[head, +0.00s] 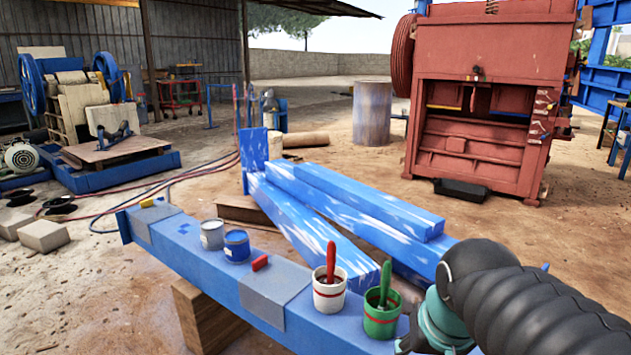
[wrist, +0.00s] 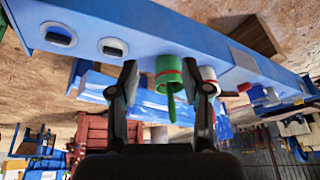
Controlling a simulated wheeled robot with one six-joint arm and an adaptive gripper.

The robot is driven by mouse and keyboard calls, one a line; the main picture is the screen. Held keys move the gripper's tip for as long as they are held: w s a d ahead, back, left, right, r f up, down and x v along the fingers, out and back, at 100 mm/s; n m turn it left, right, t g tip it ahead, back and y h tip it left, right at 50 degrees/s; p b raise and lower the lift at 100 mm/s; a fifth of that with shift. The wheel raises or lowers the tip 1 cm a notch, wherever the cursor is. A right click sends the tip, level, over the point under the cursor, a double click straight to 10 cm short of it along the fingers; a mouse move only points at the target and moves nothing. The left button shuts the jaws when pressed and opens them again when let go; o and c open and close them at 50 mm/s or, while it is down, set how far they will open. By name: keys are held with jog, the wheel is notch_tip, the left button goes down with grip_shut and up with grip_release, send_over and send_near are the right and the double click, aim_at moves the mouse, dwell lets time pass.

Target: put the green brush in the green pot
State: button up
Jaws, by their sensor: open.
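The green pot (head: 381,319), with a red band, stands on the blue beam at the front. The green brush (head: 385,283) stands in it, handle up and leaning slightly; its lower end is hidden inside. The wrist view is upside down and shows the green pot (wrist: 168,68) and the green brush (wrist: 171,104) between my fingers in the picture. My gripper (wrist: 169,78) is open and empty, with a finger on each side and no clear contact. In the head view my arm comes in from the right, beside the green pot; the fingers are mostly out of sight there.
A white pot (head: 329,293) with a red brush (head: 331,260) stands close left of the green pot. Further left on the blue beam (head: 180,255) are a blue can (head: 237,247), a grey can (head: 212,235) and a small red block (head: 260,263). Blue-painted beams (head: 340,207) lie behind.

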jog(key=s+f+n+t, duration=0.1)
jog(key=s+f, duration=0.1)
jog(key=s, duration=0.3)
jog(key=shift+s+f, duration=0.3)
jog(key=shift+f, duration=0.05)
dwell(0.9)
